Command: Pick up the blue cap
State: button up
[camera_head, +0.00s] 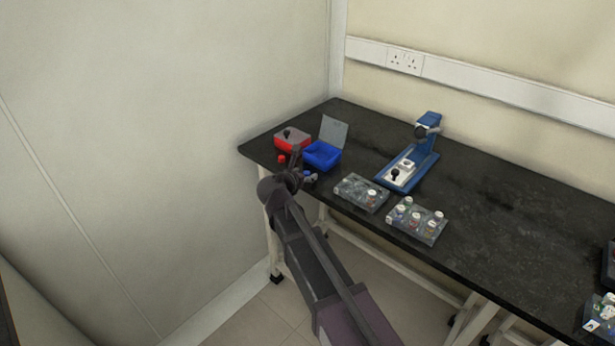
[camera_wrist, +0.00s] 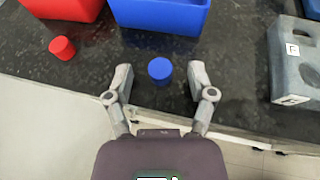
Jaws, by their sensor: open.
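The blue cap (camera_wrist: 160,71) lies on the black table near its front edge, in front of the blue box (camera_wrist: 160,14). In the wrist view it sits midway between the two open fingers of my gripper (camera_wrist: 158,80), with a gap on each side. In the head view my gripper (camera_head: 296,170) is over the table's front left part, and a small bit of blue shows just right of it, partly hidden by the arm. The gripper holds nothing.
A red cap (camera_wrist: 62,48) lies left of the blue one, before the red box (camera_head: 292,138). A grey rack (camera_head: 362,194) is to the right, with a second vial rack (camera_head: 418,222) beyond. A blue device (camera_head: 412,165) stands farther back. The right part of the table (camera_head: 510,240) is mostly clear.

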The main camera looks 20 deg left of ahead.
dwell(0.3)
jog(key=c, duration=0.8)
jog(key=shift+r, duration=0.2)
notch_tip(320, 180, up, 3)
jog(key=p, duration=0.3)
jog(key=shift+f, duration=0.1)
jog(key=shift+s+d+r+p, duration=0.35)
jog(key=shift+s+d, duration=0.7)
jog(key=shift+s, duration=1.4)
jog(key=shift+s+d+r+p, duration=0.3)
jog(key=shift+s+d, duration=0.75)
jog(key=shift+s, duration=1.4)
jog(key=shift+s+d+r+p, duration=0.3)
jog(key=shift+s+d, duration=0.75)
jog(key=shift+s, duration=1.4)
